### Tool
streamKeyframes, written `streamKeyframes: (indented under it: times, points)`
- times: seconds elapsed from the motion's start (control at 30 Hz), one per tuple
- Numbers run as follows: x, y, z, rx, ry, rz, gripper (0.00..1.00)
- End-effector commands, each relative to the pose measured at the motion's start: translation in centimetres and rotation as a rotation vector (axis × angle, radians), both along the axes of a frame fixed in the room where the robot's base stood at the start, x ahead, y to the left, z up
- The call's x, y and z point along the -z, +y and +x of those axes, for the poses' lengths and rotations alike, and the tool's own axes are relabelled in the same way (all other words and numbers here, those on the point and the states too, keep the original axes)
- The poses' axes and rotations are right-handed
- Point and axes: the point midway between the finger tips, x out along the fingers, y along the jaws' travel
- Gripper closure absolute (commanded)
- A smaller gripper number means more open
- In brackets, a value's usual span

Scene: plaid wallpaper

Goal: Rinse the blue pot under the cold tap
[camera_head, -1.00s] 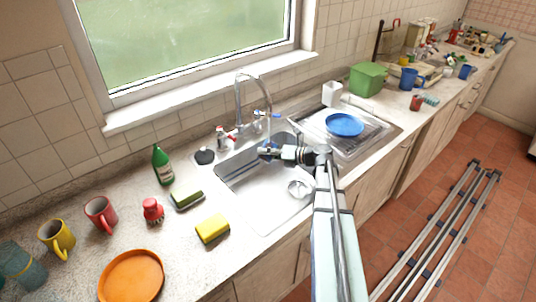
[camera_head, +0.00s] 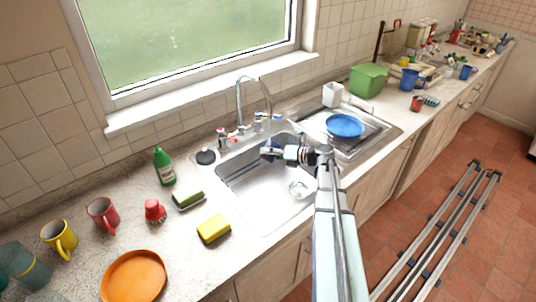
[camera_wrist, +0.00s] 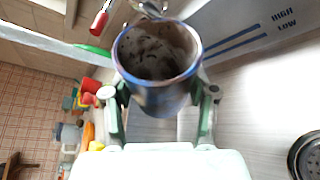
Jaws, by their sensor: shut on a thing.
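The blue pot (camera_wrist: 165,95) is held between the fingers of my gripper (camera_wrist: 160,112). Its open mouth faces the wrist camera, and dark dirt shows inside. In the head view the pot (camera_head: 269,149) is small and partly hidden by my gripper (camera_head: 274,153), over the back of the sink (camera_head: 265,205). The arched spout (camera_head: 240,95) rises behind the sink. The blue-marked cold tap (camera_head: 268,117) is right of the spout, and the red-marked tap (camera_head: 223,138) is left of it. I cannot tell whether water runs.
A draining board with a blue plate (camera_head: 345,125) lies right of the sink. A strainer (camera_head: 299,189) lies in the sink.

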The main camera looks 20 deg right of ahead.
Motion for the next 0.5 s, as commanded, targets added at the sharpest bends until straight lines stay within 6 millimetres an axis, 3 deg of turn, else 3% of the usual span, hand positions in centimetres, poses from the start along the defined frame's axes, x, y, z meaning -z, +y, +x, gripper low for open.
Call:
streamKeyframes:
  times: [0.5]
  points:
    - [-0.06,0.84,-0.5,0.001,-0.001,0.0,0.81]
